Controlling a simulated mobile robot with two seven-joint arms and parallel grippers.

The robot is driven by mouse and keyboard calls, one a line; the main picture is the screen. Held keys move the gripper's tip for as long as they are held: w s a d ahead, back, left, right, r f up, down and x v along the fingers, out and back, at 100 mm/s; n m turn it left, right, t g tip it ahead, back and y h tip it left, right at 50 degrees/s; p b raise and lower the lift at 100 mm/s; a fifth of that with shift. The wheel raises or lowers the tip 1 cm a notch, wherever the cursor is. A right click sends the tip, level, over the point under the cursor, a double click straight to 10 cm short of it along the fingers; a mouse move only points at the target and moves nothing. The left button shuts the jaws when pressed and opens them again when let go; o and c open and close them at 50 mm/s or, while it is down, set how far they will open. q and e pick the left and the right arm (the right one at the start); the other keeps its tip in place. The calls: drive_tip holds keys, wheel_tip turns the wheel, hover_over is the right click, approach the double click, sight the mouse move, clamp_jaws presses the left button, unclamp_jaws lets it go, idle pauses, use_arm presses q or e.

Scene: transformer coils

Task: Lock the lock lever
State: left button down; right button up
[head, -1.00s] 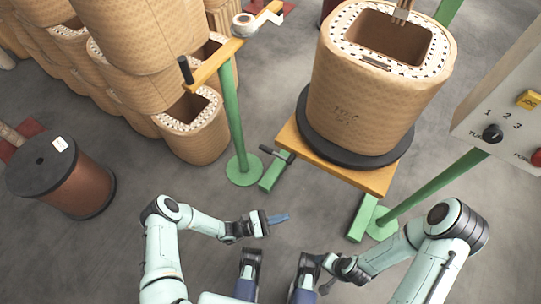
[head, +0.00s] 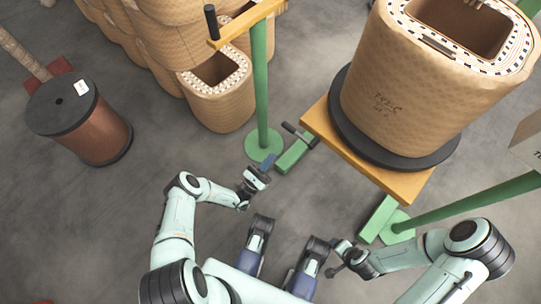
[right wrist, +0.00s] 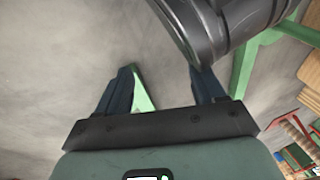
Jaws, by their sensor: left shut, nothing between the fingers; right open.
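The lock lever (head: 299,135) is a short dark handle on the green foot (head: 294,155) of the orange turntable stand, in the head view just left of the platform. My left gripper (head: 265,165) is shut and empty, just below and left of the lever in the picture. The blue fingers look close to the green foot; I cannot tell whether they touch it. My right gripper (head: 334,262) is low in the head view, away from the lever. In the right wrist view its two dark fingers (right wrist: 162,88) are apart with nothing held between them.
A large wrapped coil (head: 405,105) stands on a black disc on the orange platform (head: 318,125). A green post (head: 261,90) with an orange arm rises beside the lever. A copper-coloured spool (head: 98,133) stands at left, stacked coils behind. The floor between is clear.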

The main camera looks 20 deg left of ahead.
use_arm(q)
drive_tip(key=w+d+r, duration=0.2)
drive_tip(key=w+r, duration=0.4)
drive_tip(key=r, duration=0.2)
drive_tip(key=shift+w+d, duration=0.25)
drive_tip(key=shift+w, duration=0.05)
use_arm(e)
drive_tip(key=shift+w+a+r, duration=0.1)
drive_tip(key=shift+w+r, duration=0.4)
drive_tip(key=shift+w, duration=0.1)
use_arm(q)
drive_tip(key=shift+r+p, duration=0.1)
drive_tip(key=shift+p, duration=0.2)
